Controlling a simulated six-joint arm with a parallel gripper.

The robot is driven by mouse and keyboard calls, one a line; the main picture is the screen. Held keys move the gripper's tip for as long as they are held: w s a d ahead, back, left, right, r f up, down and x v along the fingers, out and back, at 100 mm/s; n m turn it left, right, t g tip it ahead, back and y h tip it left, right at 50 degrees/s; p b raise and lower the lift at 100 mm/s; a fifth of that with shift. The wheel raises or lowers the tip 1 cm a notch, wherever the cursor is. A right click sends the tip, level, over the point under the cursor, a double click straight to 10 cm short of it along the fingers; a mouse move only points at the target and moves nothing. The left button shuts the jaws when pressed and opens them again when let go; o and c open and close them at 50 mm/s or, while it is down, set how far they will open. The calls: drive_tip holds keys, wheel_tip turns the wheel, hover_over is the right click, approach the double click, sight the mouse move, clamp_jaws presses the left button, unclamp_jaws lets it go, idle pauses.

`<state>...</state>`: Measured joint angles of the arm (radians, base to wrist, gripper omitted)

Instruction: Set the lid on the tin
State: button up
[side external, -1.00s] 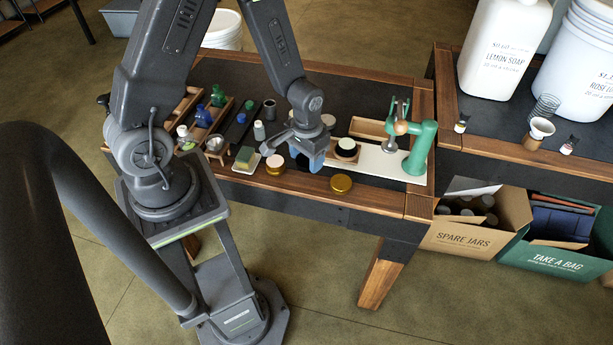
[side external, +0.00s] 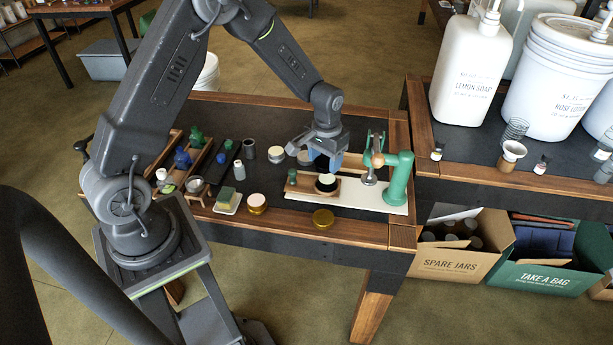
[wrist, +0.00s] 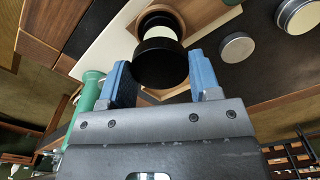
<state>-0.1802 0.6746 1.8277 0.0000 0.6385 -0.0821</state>
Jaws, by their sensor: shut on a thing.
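My gripper (side external: 328,160) is shut on a round black lid (wrist: 160,66), which sits between the blue fingers in the wrist view. In the side view, the lid (side external: 321,164) is partly hidden by the fingers. The tin (side external: 327,183) is dark and round with a cream-coloured top. It stands in a wooden holder (side external: 302,190) on a white board. My gripper is above the tin, and the lid appears apart from it. In the wrist view the lid covers part of the tin (wrist: 159,32); the exact height gap is hard to tell.
A green press (side external: 398,180) stands just right of the tin. Bottles in wooden trays (side external: 172,180) stand to the left.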

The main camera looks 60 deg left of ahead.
sight(327, 178)
drive_tip(key=shift+w+a+r, duration=0.1)
drive_tip(key=shift+w+r, duration=0.1)
drive_tip(key=shift+w, duration=0.4)
drive_tip(key=shift+f, duration=1.85)
drive_tip(key=shift+f, duration=1.45)
idle(0.8)
drive_tip(key=o, duration=1)
drive_tip(key=shift+c, duration=0.2)
drive_tip(key=shift+r, duration=3.55)
